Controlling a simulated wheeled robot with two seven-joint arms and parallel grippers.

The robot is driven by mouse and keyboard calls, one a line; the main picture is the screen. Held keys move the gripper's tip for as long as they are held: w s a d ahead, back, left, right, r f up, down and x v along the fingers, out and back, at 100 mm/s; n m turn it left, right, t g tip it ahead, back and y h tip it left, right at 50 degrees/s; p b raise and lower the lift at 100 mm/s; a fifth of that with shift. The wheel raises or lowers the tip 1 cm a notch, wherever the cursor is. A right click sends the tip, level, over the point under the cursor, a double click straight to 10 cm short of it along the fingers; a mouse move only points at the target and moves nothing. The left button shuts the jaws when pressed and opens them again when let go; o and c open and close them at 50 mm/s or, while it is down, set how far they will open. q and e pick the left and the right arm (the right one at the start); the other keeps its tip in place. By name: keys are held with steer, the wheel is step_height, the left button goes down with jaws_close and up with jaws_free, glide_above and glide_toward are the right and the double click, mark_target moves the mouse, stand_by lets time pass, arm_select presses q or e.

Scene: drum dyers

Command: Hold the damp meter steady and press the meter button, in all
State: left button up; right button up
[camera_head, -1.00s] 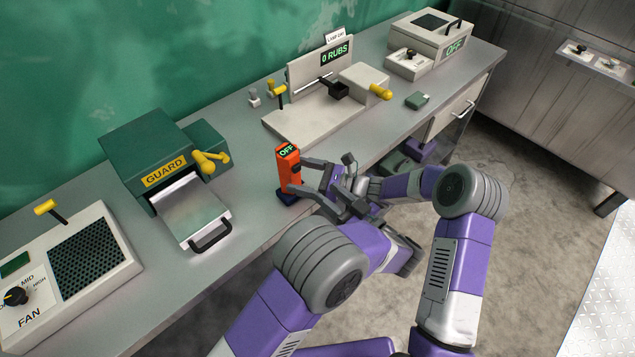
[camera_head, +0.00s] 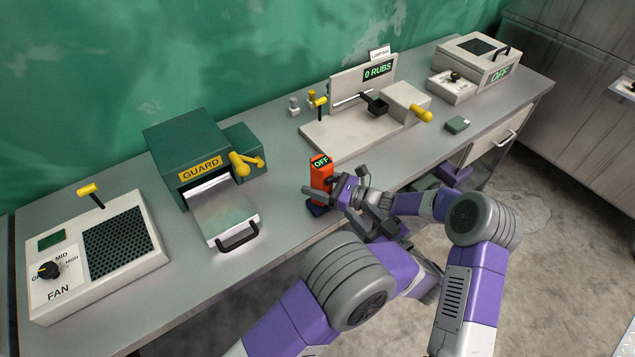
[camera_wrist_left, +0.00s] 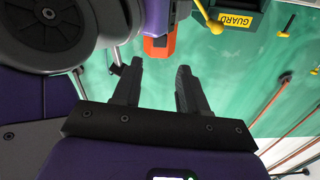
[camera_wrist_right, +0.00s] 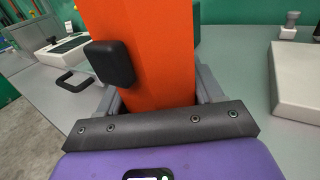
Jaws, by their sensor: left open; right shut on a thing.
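The damp meter (camera_head: 321,180) is an upright orange block with a green "OFF" display on top. It stands at a dark blue base (camera_head: 317,209) near the bench's front edge. My right gripper (camera_head: 325,193) is shut on the meter; the right wrist view shows the orange body (camera_wrist_right: 150,45) between its fingers. A black square button (camera_wrist_right: 111,62) sticks out of the meter's side. My left gripper (camera_head: 374,216) is open and empty, to the right of the meter and apart from it, partly hidden among the arm links. The left wrist view shows the meter (camera_wrist_left: 160,46) beyond its open fingers (camera_wrist_left: 157,70).
Left of the meter stand the green guard machine (camera_head: 200,150) with its handled tray (camera_head: 226,216) and the fan unit (camera_head: 95,255). Behind and right are the rubbing rig (camera_head: 350,130), a small green block (camera_head: 457,124) and a box reading "OFF" (camera_head: 478,60). Bare bench surrounds the meter.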

arm_select(q)
steer(key=shift+c, duration=0.4)
arm_select(e)
steer(key=c, duration=0.4)
arm_select(q)
jaws_close()
arm_select(e)
steer(key=shift+o, duration=0.2)
stand_by(0.7)
